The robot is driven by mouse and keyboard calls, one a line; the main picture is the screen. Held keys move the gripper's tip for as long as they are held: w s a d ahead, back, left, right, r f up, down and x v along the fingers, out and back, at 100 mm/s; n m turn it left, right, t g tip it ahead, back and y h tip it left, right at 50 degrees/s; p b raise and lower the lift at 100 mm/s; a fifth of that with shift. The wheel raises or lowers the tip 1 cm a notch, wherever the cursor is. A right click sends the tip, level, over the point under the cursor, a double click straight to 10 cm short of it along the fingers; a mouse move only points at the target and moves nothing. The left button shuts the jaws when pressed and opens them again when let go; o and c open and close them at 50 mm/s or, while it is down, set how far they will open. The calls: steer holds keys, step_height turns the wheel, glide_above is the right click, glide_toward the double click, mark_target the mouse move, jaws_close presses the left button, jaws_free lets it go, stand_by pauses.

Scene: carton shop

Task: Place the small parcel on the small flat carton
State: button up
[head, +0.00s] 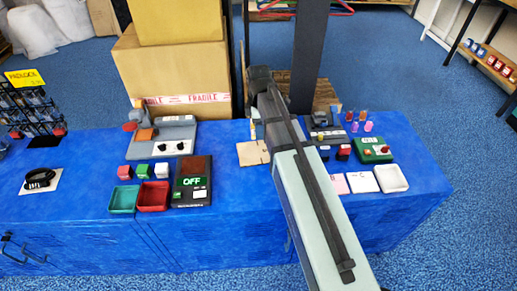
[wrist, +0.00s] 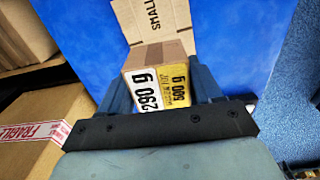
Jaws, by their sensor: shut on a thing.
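The small parcel (wrist: 158,55) is a brown box with white and yellow weight labels, held between my gripper's two fingers (wrist: 157,84) in the wrist view. The small flat carton (wrist: 150,17), brown and printed "SMALL", lies on the blue cloth just beyond the parcel in that view. The parcel covers part of it, and I cannot tell whether they touch. In the head view the flat carton (head: 252,153) lies left of my arm, on the blue-covered table. My arm hides most of the gripper and parcel there.
Large cartons (head: 170,75) with "FRAGILE" tape stand behind the table. Left of the flat carton are a grey device (head: 175,148), an "OFF" box (head: 192,192) and red (head: 153,197) and green trays (head: 123,199). A green device (head: 372,150) and white dish (head: 391,179) stand to the right.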

mark_target(259, 151)
steer(key=shift+f, duration=4.75)
steer(key=shift+f, duration=0.1)
steer(key=o, duration=1.3)
step_height(259, 151, up, 12)
steer(key=shift+r, duration=0.1)
